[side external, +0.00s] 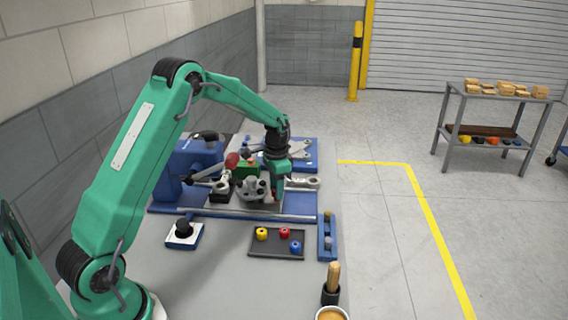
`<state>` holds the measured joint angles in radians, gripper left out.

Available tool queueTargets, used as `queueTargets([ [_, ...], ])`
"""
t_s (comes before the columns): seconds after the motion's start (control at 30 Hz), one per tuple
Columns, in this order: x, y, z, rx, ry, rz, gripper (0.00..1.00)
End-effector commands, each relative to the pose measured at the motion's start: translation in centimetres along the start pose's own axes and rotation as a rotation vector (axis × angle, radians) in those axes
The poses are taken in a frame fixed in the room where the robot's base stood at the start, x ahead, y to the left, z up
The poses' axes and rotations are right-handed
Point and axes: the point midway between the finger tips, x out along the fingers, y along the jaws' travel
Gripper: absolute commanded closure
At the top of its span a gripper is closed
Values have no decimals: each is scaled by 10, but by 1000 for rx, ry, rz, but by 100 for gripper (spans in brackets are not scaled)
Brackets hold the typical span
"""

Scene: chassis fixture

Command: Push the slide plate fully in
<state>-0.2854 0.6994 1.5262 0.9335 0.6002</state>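The blue chassis fixture (301,206) lies on the far part of the bench, with a tall blue block (172,176) at its left. My gripper (278,191) points down over the right half of the fixture. It is close to a grey metal part (250,191) in the middle. Its fingers are too small and partly covered to show whether they are open or shut. I cannot make out for certain which part is the slide plate. A green block (245,169) and a red knob (232,160) sit behind the grey part.
A dark tray (262,254) with yellow, red and blue pieces lies in front of the fixture. A blue rack (322,244) stands right of it, a white pad with a black knob (183,231) to the left. A wooden-handled tool (333,278) stands at the front.

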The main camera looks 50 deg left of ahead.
Motion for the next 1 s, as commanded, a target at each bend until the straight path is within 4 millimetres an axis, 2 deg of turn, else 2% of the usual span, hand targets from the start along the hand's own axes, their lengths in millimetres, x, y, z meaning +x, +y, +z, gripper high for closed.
queueTargets([
  [0.03, 0, 0, 0, 0, 0, 0, 75],
  [0.17, 0, 0, 0, 0, 0, 0, 100],
  [0.37, 0, -3, 4, -2, 1, 0, 100],
  [0.63, 0, -18, 32, -3, 2, 0, 100],
  [0.93, -1, -19, 33, -1, 3, -1, 100],
  [0.97, -1, -19, 33, -1, 3, -1, 66],
  [1.0, 0, -18, 33, -1, 3, -1, 58],
])
